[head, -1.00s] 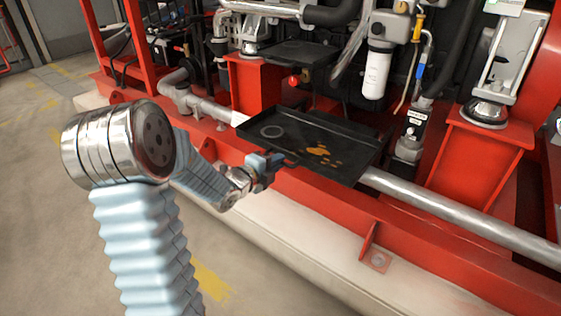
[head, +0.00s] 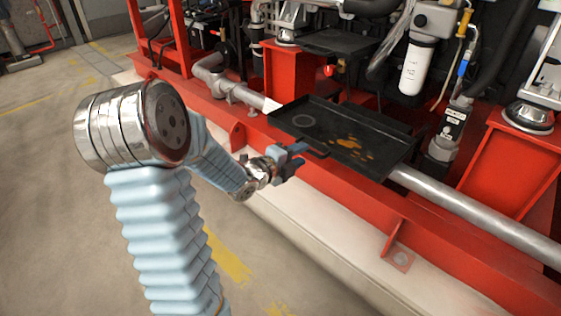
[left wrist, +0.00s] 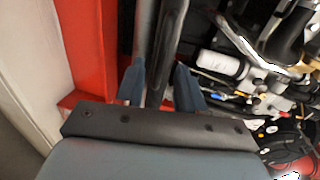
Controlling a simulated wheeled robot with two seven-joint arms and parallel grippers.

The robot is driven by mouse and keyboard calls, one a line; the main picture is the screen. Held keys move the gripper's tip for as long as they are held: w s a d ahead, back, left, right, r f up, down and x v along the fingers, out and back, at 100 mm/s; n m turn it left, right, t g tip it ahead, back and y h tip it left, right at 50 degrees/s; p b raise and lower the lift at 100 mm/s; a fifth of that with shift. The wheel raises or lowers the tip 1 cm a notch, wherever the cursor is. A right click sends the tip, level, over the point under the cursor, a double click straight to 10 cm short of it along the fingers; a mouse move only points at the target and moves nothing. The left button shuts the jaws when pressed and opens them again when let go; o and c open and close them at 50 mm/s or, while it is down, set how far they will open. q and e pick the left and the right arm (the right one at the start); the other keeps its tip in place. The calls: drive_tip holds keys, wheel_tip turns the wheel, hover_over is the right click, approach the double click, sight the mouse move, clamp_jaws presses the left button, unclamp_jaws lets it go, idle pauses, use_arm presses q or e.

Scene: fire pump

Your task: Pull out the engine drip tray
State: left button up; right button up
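The engine drip tray (head: 378,128) is a shallow black rectangular pan with a grey ring mark and orange-brown stains inside. In the left wrist view, the blue-grey fingers (left wrist: 160,88) stand on both sides of a dark bar at the tray's front, which nearly fills the gap. The fingers look shut on it; contact is partly hidden. My right gripper is not in view.
A silver pipe (head: 470,218) runs under the tray, along the red frame (head: 345,190). A white filter (head: 412,68), hoses and a black plate (head: 335,41) are behind and above. Red pedestals flank the tray. The floor (head: 60,200) at the left front is open.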

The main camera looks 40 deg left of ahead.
use_arm(q)
drive_tip(key=v, duration=1)
drive_tip(key=shift+s, duration=0.25)
drive_tip(key=shift+p, duration=0.3)
drive_tip(key=w+d+f+n+g, duration=0.1)
drive_tip(key=d+f+n+g, duration=0.1)
drive_tip(key=d+f+n, duration=0.35)
drive_tip(key=w+d+f+n+g+h, duration=0.1)
drive_tip(key=d+f+n+g, duration=0.15)
drive_tip(key=f, duration=0.65)
drive_tip(key=w+d+f+n+g, duration=0.2)
drive_tip(key=d+f+n+g, duration=0.15)
drive_tip(key=f, duration=0.35)
drive_tip(key=s+d+f+n+g+h, duration=0.1)
drive_tip(key=s+d+f+n+g, duration=0.2)
drive_tip(key=s+d+f+n, duration=0.35)
drive_tip(key=s+d+f+n+g+h, duration=0.1)
drive_tip(key=s+d+f+n+g, duration=0.25)
drive_tip(key=s+d+f, duration=0.5)
wheel_tip(320, 180, up, 15)
drive_tip(key=w+d+p, duration=0.1)
drive_tip(key=p, duration=1.3)
drive_tip(key=shift+w+m, duration=0.4)
drive_tip(key=shift+m, duration=0.05)
